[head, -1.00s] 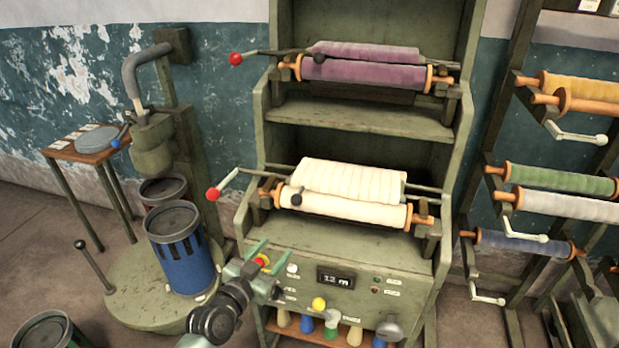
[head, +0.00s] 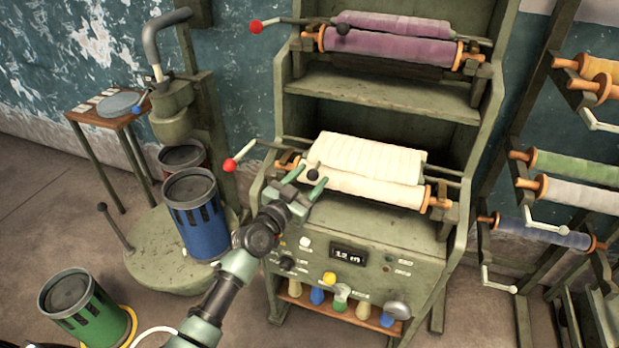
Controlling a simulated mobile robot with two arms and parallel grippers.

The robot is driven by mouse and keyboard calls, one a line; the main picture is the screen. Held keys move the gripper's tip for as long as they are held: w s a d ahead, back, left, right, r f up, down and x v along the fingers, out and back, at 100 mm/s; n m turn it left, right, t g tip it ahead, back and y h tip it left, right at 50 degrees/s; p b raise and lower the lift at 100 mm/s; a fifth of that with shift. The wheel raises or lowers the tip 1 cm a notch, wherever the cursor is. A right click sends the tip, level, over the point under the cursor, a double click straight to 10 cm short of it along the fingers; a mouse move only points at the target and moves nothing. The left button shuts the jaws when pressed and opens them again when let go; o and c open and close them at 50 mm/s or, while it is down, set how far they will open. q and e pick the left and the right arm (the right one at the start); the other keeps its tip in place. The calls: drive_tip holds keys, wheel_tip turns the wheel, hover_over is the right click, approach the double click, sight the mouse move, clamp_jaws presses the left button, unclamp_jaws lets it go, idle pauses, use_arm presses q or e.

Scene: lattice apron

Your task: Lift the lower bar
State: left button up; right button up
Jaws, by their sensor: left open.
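The lower bar is a thin dark rod at the white roll (head: 365,187), in the lower bay of the green machine. A red ball (head: 230,165) sits on a crank-like arm at its left end. A small black knob (head: 313,175) stands in front of the white cloth. My left gripper (head: 308,180) is open, with its green fingers pointing up at the left part of the white roll. The black knob appears between or just beyond the fingertips; I cannot tell whether they touch. My right gripper is not in view.
A similar purple roll (head: 392,50) with its own red ball (head: 256,27) is above. The control panel (head: 348,256) lies below. A blue canister (head: 193,215) stands left, a green canister (head: 85,308) at lower left. A rack of rolls (head: 565,168) is at right.

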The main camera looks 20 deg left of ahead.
use_arm(q)
clamp_jaws()
idle(1.4)
